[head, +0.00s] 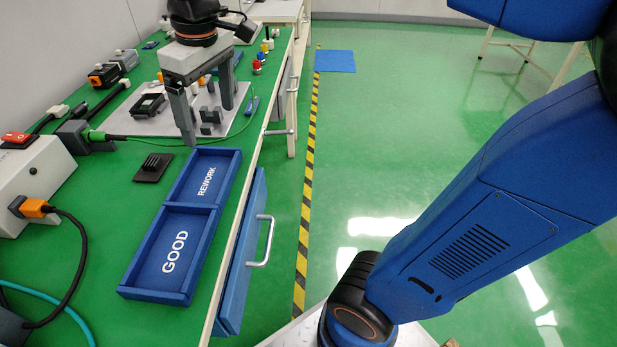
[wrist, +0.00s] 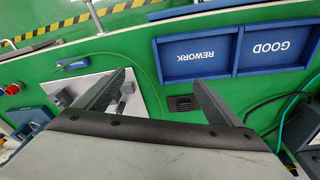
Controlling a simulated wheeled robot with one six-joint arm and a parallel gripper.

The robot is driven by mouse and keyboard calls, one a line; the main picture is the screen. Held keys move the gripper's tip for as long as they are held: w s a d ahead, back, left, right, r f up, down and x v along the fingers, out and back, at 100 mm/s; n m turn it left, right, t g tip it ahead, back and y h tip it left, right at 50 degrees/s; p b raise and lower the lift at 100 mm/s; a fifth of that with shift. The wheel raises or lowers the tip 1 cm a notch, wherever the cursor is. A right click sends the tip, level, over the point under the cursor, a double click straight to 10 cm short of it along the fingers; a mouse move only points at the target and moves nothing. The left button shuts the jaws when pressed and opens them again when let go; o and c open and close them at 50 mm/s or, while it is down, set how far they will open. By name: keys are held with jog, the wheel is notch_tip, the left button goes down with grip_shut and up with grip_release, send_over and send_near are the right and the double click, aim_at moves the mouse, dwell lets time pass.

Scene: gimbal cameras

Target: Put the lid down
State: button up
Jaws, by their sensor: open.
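My gripper (head: 212,112) is open above a light grey plate (head: 150,125) on the green bench, pointing down. In the wrist view its two dark fingers (wrist: 163,88) stand wide apart with nothing held between them. Small grey blocks (head: 210,118) stand on the plate near the fingers; one also shows in the wrist view (wrist: 127,88). A dark open-framed part (head: 149,105) sits on the plate left of my gripper. A black finned piece (head: 153,167) lies flat on the bench in front of the plate. I cannot tell which part is the lid.
A blue tray (head: 128,292) with GOOD and REWORK compartments, both empty, lies along the bench's right edge. A grey box with a red switch (head: 15,138) and cables stand at left. Small coloured items (head: 258,66) stand at the back right. A blue drawer (head: 236,270) sticks out.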

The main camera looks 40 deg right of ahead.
jog(key=s+d+f+m+t, duration=0.3)
jog(key=s+d+f+m, duration=0.3)
jog(key=s+d+f, duration=0.7)
jog(key=shift+s+d+f+m+h, duration=0.3)
jog(key=shift+s+f, duration=0.25)
jog(key=shift+s, duration=0.2)
